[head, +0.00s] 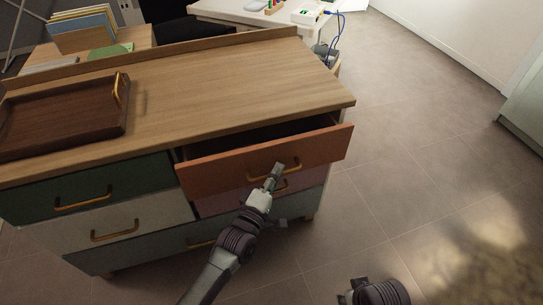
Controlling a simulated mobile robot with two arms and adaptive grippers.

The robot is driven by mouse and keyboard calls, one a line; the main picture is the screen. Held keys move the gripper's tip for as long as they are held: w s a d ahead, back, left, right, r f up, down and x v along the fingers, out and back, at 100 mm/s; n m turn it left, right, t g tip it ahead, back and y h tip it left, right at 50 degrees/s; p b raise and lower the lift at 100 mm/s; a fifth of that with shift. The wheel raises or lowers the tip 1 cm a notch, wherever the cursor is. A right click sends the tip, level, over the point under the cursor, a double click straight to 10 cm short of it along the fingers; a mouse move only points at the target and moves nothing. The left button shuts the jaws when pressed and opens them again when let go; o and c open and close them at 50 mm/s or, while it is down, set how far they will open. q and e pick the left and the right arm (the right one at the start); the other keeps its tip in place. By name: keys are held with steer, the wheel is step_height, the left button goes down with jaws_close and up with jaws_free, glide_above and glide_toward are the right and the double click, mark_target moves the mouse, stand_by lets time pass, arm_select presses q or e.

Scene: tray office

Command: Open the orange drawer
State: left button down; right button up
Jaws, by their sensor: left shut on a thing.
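The orange drawer (225,172) is the top right drawer of the wooden dresser (230,82). It stands partly pulled out, and a dark gap shows behind its front. Its brass handle (288,165) is at the middle of the front. My left gripper (277,172) is at this handle and shut on it; the fingertips are small in the picture. Part of my right arm shows at the bottom edge, but its gripper cannot be made out.
A dark wooden tray (65,118) lies on the dresser's left top. A green drawer (88,190), a white drawer (115,222) and a pinkish drawer (218,203) are shut. A white desk (240,14) stands behind. The floor (420,160) on the right is clear.

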arm_select(q)
steer(key=s+d+p, duration=0.2)
steer(key=s, duration=0.5)
steer(key=s+d+p, duration=0.2)
steer(key=s, duration=0.5)
steer(key=shift+s+d, duration=0.35)
arm_select(e)
steer(key=s+f, duration=0.3)
steer(key=f, duration=0.5)
steer(key=s+f+g, duration=0.1)
steer(key=s+f, duration=0.2)
steer(key=f, duration=0.4)
steer(key=shift+d+f, duration=0.35)
steer(key=shift+f, duration=0.05)
arm_select(q)
steer(key=shift+f, duration=0.1)
steer(key=c, duration=1.2)
jaws_free()
steer(key=v, duration=1.2)
